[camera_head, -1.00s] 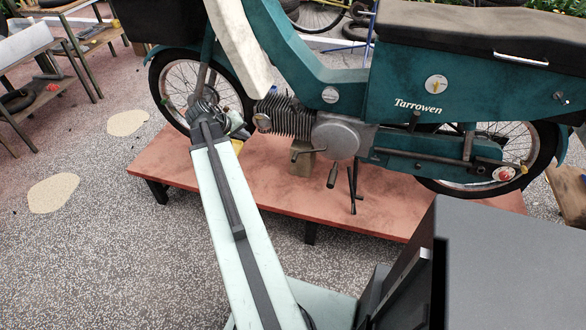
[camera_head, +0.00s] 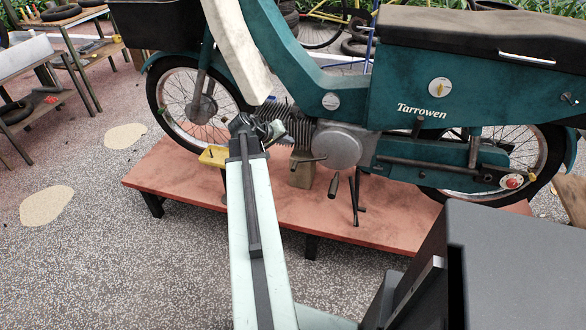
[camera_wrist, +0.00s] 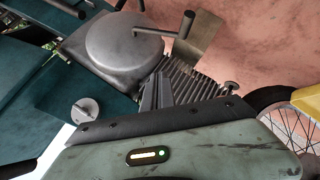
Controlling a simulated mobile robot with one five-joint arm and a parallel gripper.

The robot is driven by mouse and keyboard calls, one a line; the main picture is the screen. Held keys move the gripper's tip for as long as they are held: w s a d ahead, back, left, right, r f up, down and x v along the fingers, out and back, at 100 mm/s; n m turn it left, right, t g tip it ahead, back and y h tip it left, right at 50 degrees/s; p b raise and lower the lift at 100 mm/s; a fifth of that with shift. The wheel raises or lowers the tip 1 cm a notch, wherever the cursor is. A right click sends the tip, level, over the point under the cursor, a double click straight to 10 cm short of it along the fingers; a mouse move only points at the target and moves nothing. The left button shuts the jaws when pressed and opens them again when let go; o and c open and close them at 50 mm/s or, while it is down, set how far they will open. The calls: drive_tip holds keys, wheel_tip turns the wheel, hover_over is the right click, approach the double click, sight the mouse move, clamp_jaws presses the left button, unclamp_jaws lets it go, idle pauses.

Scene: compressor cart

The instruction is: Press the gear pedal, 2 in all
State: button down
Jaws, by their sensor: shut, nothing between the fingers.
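The teal moped (camera_head: 400,95) stands on a low red platform. A round grey engine cover (camera_head: 338,146) is at its middle. A thin lever that looks like the gear pedal (camera_head: 308,160) sticks out left of the cover. In the wrist view the gear pedal (camera_wrist: 160,33) crosses beside the cover and ends in a dark peg. My gripper (camera_head: 264,124) is in front of the finned cylinder, left of the pedal and apart from it. In the wrist view my gripper (camera_wrist: 157,88) is shut and empty, with its fingers over the fins.
A second dark pedal (camera_head: 333,186) hangs below the cover, beside a stand leg (camera_head: 356,195). A yellow block (camera_head: 213,156) lies on the red platform (camera_head: 180,185) to the left. The cooling fins (camera_wrist: 195,85) are close to my fingers.

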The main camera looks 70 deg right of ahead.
wheel_tip(320, 180, down, 8)
drive_tip(key=s+b, duration=0.1)
drive_tip(key=b, duration=0.5)
drive_tip(key=shift+s+r+b, duration=0.2)
drive_tip(key=shift+b, duration=0.2)
idle(1.2)
drive_tip(key=shift+f+b, duration=0.4)
drive_tip(key=shift+s+f+b, duration=0.15)
drive_tip(key=shift+f+b, duration=0.6)
drive_tip(key=shift+s+f+b, duration=0.15)
drive_tip(key=shift+f+b, duration=0.55)
idle(1.2)
drive_tip(key=shift+r, duration=0.15)
idle(0.4)
drive_tip(key=shift+w+r+p, duration=0.2)
drive_tip(key=shift+r+p, duration=0.7)
drive_tip(key=shift+p, duration=0.05)
drive_tip(key=shift+w+r+p, duration=0.15)
drive_tip(key=shift+r+p, duration=0.7)
drive_tip(key=shift+p, duration=0.05)
wheel_tip(320, 180, up, 5)
drive_tip(key=p, duration=0.5)
hover_over(294, 165)
drive_tip(key=w, duration=0.2)
drive_tip(key=shift+a, duration=0.25)
